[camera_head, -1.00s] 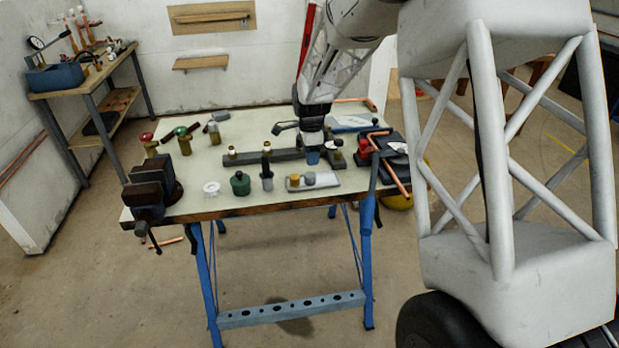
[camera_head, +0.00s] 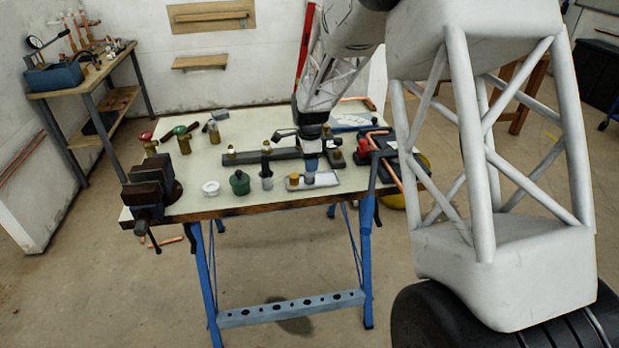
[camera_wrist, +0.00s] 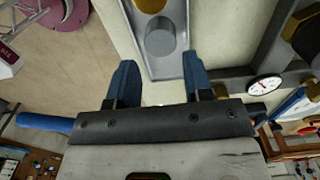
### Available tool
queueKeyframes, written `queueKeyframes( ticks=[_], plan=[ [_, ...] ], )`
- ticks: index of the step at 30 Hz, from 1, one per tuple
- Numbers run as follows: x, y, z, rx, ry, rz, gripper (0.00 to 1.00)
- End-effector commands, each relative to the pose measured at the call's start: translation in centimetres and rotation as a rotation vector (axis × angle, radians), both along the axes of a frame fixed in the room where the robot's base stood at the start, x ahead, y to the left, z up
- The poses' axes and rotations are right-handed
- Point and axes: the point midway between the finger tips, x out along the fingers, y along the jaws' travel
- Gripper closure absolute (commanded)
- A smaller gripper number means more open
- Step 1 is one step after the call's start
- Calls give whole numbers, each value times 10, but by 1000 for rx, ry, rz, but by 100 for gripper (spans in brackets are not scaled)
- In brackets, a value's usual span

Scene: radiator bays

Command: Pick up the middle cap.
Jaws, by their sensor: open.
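A shallow grey tray (camera_head: 328,180) lies near the front edge of the workbench. My gripper (camera_head: 311,168) is over the tray at the grey cap. In the wrist view, my gripper (camera_wrist: 160,82) is open and empty, its blue fingers apart, with the grey cap ahead between their lines.
A dark bar (camera_head: 245,158) with fittings lies behind the tray. A green pot (camera_head: 240,183) and a white round piece (camera_head: 211,188) stand to the left. A vise (camera_head: 150,190) is at the left corner. A dark block with copper pipe (camera_head: 388,165) is close right.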

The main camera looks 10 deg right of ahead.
Motion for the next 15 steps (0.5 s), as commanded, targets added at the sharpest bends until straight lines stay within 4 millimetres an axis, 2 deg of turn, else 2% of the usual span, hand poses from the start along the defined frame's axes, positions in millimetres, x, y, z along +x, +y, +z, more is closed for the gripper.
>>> queueKeyframes(
  ticks=[8,15],
  plan=[
    [0,0,-3,0,1,0,54],
    [0,1,-25,0,2,0,54]
  ],
)
